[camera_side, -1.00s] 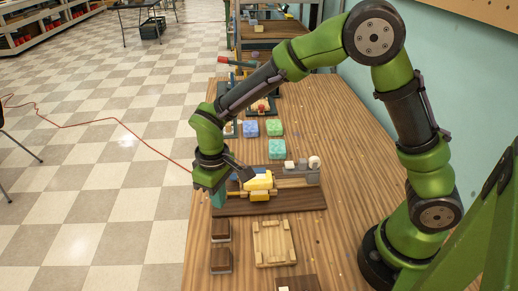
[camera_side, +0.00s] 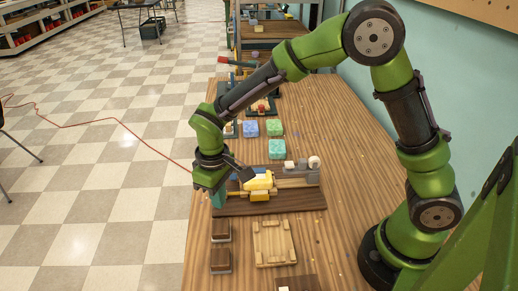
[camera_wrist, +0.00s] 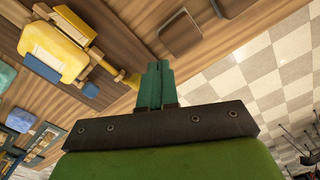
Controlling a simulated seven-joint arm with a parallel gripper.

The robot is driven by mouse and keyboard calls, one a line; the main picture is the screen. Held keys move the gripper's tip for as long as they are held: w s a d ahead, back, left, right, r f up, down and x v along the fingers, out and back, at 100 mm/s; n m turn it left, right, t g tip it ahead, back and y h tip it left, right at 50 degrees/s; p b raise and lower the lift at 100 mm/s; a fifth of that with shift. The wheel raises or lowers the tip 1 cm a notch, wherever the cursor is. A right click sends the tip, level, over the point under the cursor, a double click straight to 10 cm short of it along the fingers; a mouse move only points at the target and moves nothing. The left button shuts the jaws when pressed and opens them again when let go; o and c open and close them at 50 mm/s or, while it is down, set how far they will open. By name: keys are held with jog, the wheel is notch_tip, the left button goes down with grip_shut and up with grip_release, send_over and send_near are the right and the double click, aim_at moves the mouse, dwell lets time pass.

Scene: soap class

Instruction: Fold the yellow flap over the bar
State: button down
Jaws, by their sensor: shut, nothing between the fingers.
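A yellow piece (camera_side: 258,180) sits on a wooden fixture on the dark brown board (camera_side: 300,202). In the wrist view it shows as a pale yellow rounded block (camera_wrist: 52,48) with a brighter yellow strip (camera_wrist: 75,22) along one edge. I cannot tell clearly which part is the flap and which is the bar. My gripper (camera_side: 217,200) is low at the left end of the board, left of the yellow piece and apart from it.
Blue pieces (camera_wrist: 40,68) adjoin the yellow block. Grey and white parts (camera_side: 312,165) stand at the board's right end. Dark brown blocks (camera_side: 220,258) and a pale wooden tray (camera_side: 274,256) lie in front. Blue and green blocks (camera_side: 276,150) lie behind. The table edge is close on the left.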

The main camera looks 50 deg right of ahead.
jog(key=shift+f, duration=1.65)
jog(key=shift+w+d, duration=0.25)
